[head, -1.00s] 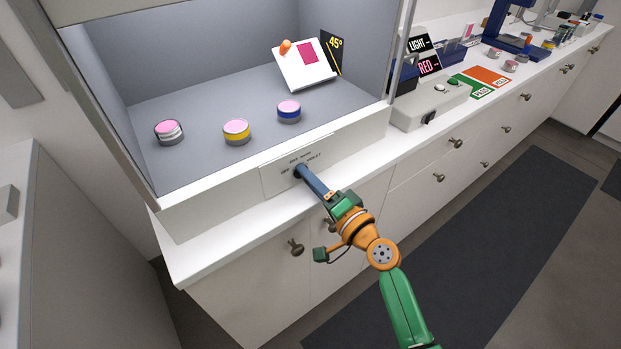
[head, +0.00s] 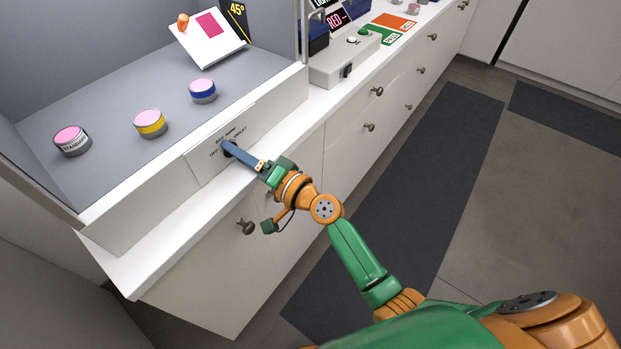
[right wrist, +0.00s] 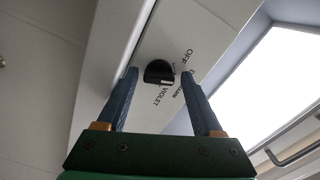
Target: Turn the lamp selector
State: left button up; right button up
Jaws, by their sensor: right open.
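The lamp selector is a small black knob (right wrist: 158,72) on the white front panel of the booth. In the right wrist view, OFF, WARM and VIOLET are legible around it, and another label is partly hidden. I cannot tell for sure which label the knob points to. My right gripper (right wrist: 159,77) is open, with one blue finger on each side of the knob; contact is not clear. In the head view the right gripper (head: 230,150) reaches the panel (head: 205,170) and its fingers mostly cover the knob. My left gripper is out of view.
In the grey booth stand a pink-topped white-labelled jar (head: 72,140), a yellow-banded jar (head: 150,123), a blue-banded jar (head: 202,90) and a tilted white stand (head: 208,42). A white control box (head: 335,65) is to the right. Drawer knobs (head: 246,227) protrude below the counter.

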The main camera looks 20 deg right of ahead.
jog(key=n, duration=0.4)
jog(key=shift+f+b, duration=0.15)
jog(key=shift+b, duration=0.15)
jog(key=n, duration=0.3)
jog(key=v, duration=0.7)
jog(key=s+d+f+g+h, duration=0.4)
jog(key=s+f, duration=0.4)
jog(key=f, duration=0.2)
jog(key=s+d+f+n+g+h, duration=0.1)
jog(key=s+d+f+g+h, duration=0.3)
jog(key=s+f, duration=0.4)
notch_tip(320, 180, down, 4)
jog(key=shift+s+d+r+n+g+b, duration=0.15)
jog(key=shift+s+d+n+g+b, duration=0.2)
jog(key=shift+d+g, duration=0.45)
jog(key=shift+a, duration=0.15)
